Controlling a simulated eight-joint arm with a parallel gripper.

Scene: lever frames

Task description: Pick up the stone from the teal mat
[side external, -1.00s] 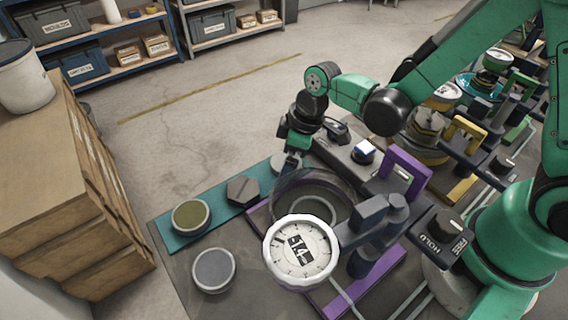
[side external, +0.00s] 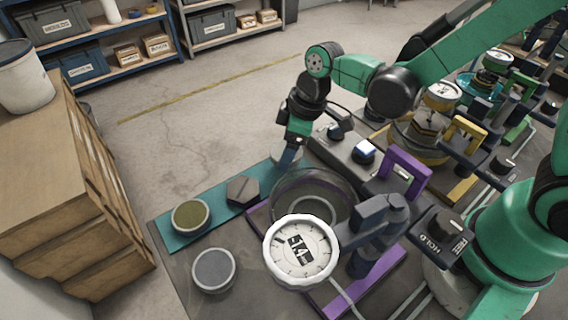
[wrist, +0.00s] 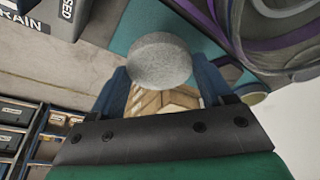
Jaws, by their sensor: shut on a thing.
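The stone (wrist: 160,60) is a round, speckled grey disc, seen in the wrist view between the blue fingers of my gripper (wrist: 162,78), which is shut on it. In the side view my gripper (side external: 289,152) is at the far right end of the teal mat (side external: 170,242), and a grey bit of the stone shows at its tip. The stone seems held just above the mat; the exact gap is hard to tell. A dark hexagonal piece (side external: 243,191) and a round olive-topped dish (side external: 190,217) are on the mat.
A clear bowl (side external: 345,215) on a purple frame is close beside my gripper. A dial reading -14 (side external: 300,252) stands in front of it. A grey round dish (side external: 213,270) sits on the dark table. A grey control box (side external: 343,158) is to the right.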

